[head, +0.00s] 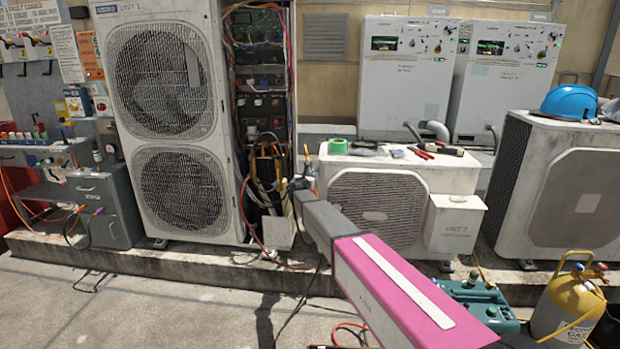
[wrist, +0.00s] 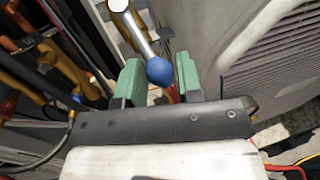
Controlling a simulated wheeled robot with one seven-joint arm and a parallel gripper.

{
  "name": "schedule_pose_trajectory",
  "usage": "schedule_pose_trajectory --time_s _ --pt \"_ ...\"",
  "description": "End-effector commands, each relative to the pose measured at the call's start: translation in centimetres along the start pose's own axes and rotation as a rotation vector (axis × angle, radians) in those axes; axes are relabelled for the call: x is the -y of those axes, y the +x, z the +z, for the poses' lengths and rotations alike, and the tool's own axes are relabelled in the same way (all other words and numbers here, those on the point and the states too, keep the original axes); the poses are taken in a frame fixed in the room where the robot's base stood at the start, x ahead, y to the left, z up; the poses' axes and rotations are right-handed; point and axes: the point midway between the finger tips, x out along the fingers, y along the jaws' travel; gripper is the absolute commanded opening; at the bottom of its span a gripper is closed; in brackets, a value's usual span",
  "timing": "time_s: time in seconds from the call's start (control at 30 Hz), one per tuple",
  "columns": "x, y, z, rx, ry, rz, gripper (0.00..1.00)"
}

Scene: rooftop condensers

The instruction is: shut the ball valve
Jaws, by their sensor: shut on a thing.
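The ball valve's lever (wrist: 142,36) shows in the wrist view as a pale metal bar with a blue rounded end (wrist: 160,71). It slants from a pivot at the top edge down to my gripper. My gripper (wrist: 158,82) has green finger pads, one on each side of the blue end, and is shut on the lever there. The valve body is mostly cut off at the top of the wrist view. In the head view my gripper (head: 292,184) is at the open right side of the tall condenser (head: 172,110), and the valve is too small to make out.
Brass-coloured pipes (wrist: 62,68) run close to the left of my gripper in the wrist view. The low condenser (head: 375,200) stands close on the right. A yellow cylinder (head: 565,305) and a green pump (head: 478,303) stand at front right. The left floor is mostly clear.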

Motion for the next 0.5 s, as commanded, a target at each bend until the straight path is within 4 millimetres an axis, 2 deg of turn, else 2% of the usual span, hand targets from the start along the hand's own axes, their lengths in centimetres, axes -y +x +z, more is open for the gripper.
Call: schedule_pose_trajectory --time_s 0.27,0.5 --pt "-1.3 -0.2 -0.1 -0.019 0.092 -0.103 0.0" --pt "-3.1 -0.5 -0.1 -0.051 0.231 -0.262 0.0"
